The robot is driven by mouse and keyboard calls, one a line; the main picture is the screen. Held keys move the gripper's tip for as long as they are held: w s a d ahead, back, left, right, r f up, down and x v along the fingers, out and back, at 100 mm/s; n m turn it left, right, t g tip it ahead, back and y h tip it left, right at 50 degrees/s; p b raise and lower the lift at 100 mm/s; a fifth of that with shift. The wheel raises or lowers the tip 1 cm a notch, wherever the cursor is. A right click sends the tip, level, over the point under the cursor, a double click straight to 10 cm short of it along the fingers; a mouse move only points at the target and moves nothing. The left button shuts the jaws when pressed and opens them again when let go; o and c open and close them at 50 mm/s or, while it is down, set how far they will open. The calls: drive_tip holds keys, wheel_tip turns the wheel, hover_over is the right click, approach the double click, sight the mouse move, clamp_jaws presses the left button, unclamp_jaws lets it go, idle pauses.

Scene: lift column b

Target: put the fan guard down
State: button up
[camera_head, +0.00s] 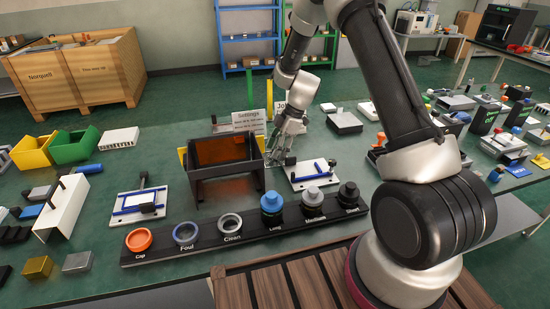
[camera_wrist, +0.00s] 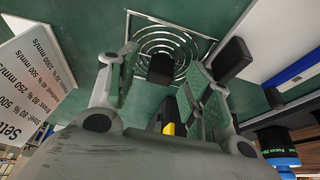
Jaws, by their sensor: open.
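The fan guard (camera_wrist: 183,50) is a square of thin metal wire with concentric rings. In the wrist view it lies flat over the green table surface, beyond my fingertips. A dark block covers part of its middle. My gripper (camera_wrist: 163,60) is open, its two grey-green fingers apart on either side of the guard's near part, with no clear contact seen.
A black bin with an orange panel (camera_head: 222,150) stands left of my gripper, with a Settings sign (camera_head: 249,122) behind it. A white fixture plate (camera_head: 313,174) with a black clamp is in front right. A labelled black rack (camera_head: 255,232) lies nearer. Some green table (camera_head: 170,150) is bare at left.

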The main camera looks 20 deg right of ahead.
drive_tip(key=shift+a+f, duration=0.15)
drive_tip(key=shift+f, duration=0.25)
clamp_jaws()
